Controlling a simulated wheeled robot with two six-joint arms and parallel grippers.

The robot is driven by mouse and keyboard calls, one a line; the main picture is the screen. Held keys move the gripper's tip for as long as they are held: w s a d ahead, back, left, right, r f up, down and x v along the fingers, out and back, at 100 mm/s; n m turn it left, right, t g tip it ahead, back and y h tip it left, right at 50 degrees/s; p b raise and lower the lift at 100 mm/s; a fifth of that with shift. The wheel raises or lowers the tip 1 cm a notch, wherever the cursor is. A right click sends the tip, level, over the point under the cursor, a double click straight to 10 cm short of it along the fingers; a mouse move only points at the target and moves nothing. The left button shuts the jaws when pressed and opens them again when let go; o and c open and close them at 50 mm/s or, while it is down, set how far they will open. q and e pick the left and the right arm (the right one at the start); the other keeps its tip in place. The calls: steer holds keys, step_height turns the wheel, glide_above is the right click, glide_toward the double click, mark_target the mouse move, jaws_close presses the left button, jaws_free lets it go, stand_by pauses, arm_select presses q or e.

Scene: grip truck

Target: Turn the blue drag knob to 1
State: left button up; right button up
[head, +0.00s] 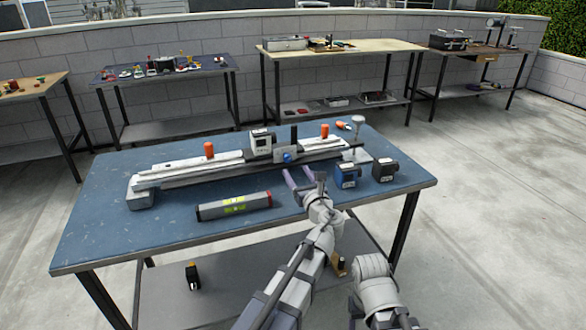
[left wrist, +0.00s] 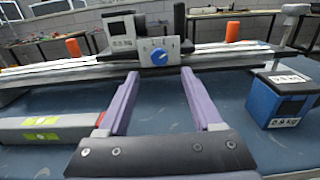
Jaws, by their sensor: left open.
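The blue drag knob (head: 287,157) sits on the front of a small grey panel on the carriage of a long track on the blue table. It also shows in the left wrist view (left wrist: 159,57), with a white pointer mark and small markings around it that are too small to read. My left gripper (head: 296,176) is open and empty, just in front of the knob and apart from it. In the left wrist view its two purple fingers (left wrist: 163,83) stand on either side below the knob. My right gripper cannot be seen.
A white display box (left wrist: 121,36) sits beside the panel. A blue weight box (left wrist: 275,103) and a dark box (head: 385,170) stand right of my gripper. A grey and green bar (head: 234,206) lies front left. Orange knobs (head: 209,150) rise from the track (head: 175,172).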

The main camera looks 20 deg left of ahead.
mark_target(288, 160)
arm_select(q)
steer(key=x, duration=0.7)
steer(key=shift+w+a, duration=0.1)
steer(key=shift+c, duration=0.4)
jaws_close()
